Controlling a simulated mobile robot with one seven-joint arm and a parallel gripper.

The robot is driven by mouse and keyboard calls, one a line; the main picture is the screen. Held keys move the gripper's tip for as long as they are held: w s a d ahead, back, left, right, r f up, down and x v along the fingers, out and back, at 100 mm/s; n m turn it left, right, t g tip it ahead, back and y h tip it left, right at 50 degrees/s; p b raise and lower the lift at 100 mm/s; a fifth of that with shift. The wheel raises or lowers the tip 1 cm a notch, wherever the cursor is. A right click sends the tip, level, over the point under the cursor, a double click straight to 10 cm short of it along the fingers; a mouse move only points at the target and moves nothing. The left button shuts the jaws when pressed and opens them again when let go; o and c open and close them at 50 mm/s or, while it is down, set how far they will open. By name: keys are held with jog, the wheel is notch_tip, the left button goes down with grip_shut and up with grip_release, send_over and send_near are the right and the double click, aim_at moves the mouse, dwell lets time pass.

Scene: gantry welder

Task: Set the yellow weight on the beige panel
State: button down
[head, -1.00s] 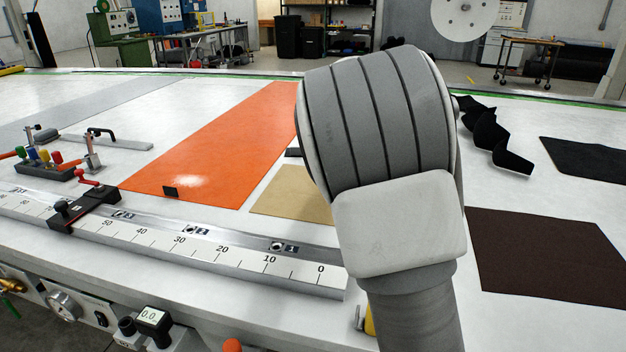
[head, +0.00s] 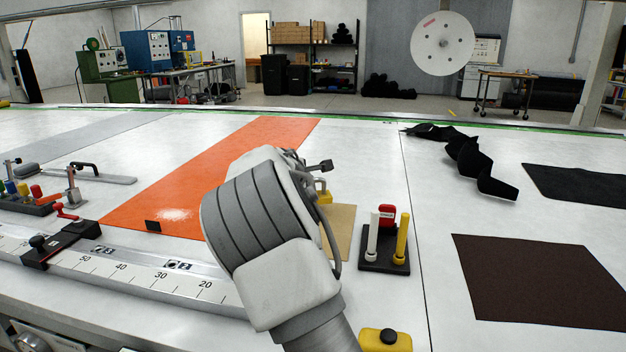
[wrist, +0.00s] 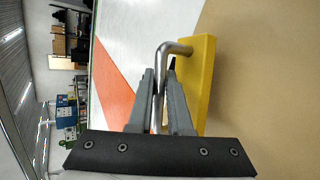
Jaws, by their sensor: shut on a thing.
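My gripper (wrist: 160,82) is shut on the bent metal handle of the yellow weight (wrist: 198,85) in the wrist view. The weight is a flat yellow block, and the beige panel (wrist: 268,95) fills the picture beyond it. In the head view, a small part of the yellow weight (head: 324,193) shows past my arm, over the far part of the beige panel (head: 341,232). My arm hides the gripper's fingers and the panel's left part there. I cannot tell whether the weight touches the panel.
A dark stand with red, white and yellow upright pieces (head: 387,257) is right of the panel. An orange strip (head: 215,175) lies left. Another yellow block (head: 385,341) is at the front edge. A dark brown sheet (head: 535,280) lies at right.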

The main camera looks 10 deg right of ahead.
aim_at(308, 195)
jog(key=shift+f+b, duration=0.4)
jog(key=shift+f, duration=1)
jog(key=shift+f, duration=0.2)
jog(key=c, duration=1.3)
grip_release()
jog(key=shift+f, duration=0.2)
jog(key=o, duration=0.5)
jog(key=shift+c, duration=0.2)
jog(key=shift+r, duration=0.1)
jog(key=shift+r, duration=0.2)
jog(key=v, duration=1.2)
jog(key=shift+p, duration=0.3)
jog(key=shift+s+f, duration=0.1)
jog(key=shift+f, duration=0.05)
